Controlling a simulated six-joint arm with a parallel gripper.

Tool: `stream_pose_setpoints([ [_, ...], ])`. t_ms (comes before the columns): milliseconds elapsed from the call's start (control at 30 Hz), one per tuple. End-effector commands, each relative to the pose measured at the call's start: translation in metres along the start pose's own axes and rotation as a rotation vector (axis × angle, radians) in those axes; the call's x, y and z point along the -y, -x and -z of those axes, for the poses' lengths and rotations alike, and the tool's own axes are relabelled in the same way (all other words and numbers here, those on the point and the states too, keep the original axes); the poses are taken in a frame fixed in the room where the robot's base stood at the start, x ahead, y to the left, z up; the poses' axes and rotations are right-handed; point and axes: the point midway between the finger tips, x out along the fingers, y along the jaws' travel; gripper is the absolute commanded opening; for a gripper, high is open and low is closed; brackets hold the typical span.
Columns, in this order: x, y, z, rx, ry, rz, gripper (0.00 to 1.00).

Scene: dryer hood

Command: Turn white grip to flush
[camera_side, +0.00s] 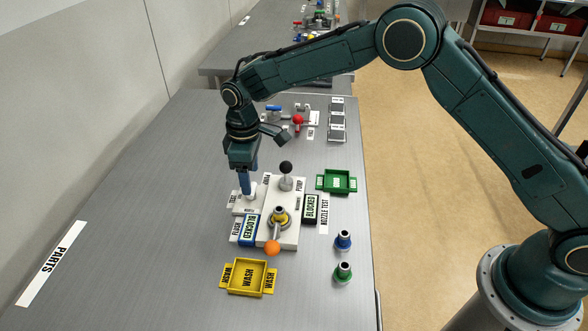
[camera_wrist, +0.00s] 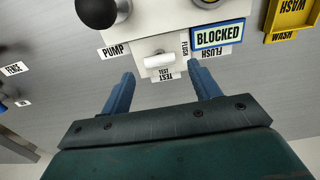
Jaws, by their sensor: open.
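The white grip (camera_wrist: 158,60) sits on a small white plate at the edge of the white unit (camera_wrist: 160,22) in the wrist view. In the side view the white grip (camera_side: 251,190) shows beside my fingers. My gripper (camera_wrist: 162,75) is open and empty; its blue fingers are on either side of the grip in the picture, apart from it. I cannot tell their height over it.
A blue-framed BLOCKED sign (camera_wrist: 218,35) stands close to the right finger, by another FLUSH label. A black ball knob (camera_side: 286,168) and an orange knob (camera_side: 272,247) rise from the unit. A yellow WASH tray (camera_side: 247,291) stands in front. The table's left side is clear.

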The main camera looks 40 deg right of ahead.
Motion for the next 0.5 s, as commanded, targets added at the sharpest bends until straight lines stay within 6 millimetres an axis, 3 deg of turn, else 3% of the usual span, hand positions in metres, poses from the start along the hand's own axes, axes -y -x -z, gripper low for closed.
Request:
stream_pose_setpoints([
  [500,0.000,0.085,0.000,-0.002,0.001,-0.001,0.62],
])
